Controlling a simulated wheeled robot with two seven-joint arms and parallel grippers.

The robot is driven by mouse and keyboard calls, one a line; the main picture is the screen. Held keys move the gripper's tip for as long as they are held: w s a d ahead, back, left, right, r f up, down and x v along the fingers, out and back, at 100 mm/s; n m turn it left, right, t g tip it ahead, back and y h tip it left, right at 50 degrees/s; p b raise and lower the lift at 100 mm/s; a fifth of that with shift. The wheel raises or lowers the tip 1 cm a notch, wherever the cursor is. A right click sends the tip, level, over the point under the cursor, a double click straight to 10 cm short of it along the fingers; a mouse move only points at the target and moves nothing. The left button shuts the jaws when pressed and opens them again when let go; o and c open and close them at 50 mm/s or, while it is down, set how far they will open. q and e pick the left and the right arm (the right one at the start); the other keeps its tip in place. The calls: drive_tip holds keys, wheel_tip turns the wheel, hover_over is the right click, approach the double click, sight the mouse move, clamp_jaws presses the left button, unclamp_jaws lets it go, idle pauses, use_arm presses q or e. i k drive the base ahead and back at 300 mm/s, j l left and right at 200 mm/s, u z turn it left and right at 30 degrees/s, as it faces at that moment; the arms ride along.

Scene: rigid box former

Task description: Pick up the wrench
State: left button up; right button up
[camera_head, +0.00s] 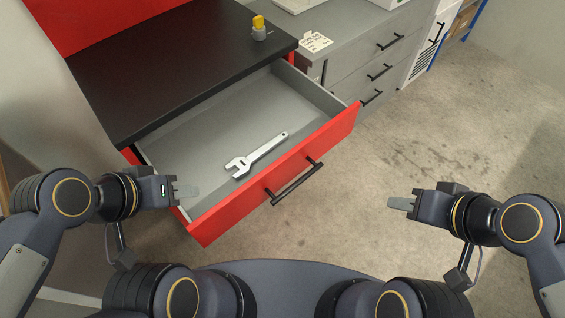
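The wrench (256,155) is silver and lies flat on the grey floor of an open drawer, with its open jaw toward the lower left. The drawer (275,182) has a red front with a black bar handle (294,183). My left gripper (188,191) is at the drawer's left front corner, to the left of the wrench and apart from it. My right gripper (399,203) is out over the floor, to the right of the drawer and far from the wrench. I cannot make out a gap between the fingers of either gripper. Neither gripper holds anything visible.
A black worktop (165,65) covers the back of the drawer. A yellow-topped item (259,28) stands near its right edge. A grey cabinet (370,62) with black handles stands at the back right. The concrete floor (445,120) on the right is clear.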

sight(242, 164)
drive_tip(key=j+u, duration=0.4)
drive_tip(key=i+j+u, duration=0.1)
drive_tip(key=j+u, duration=0.25)
drive_tip(key=j, duration=0.15)
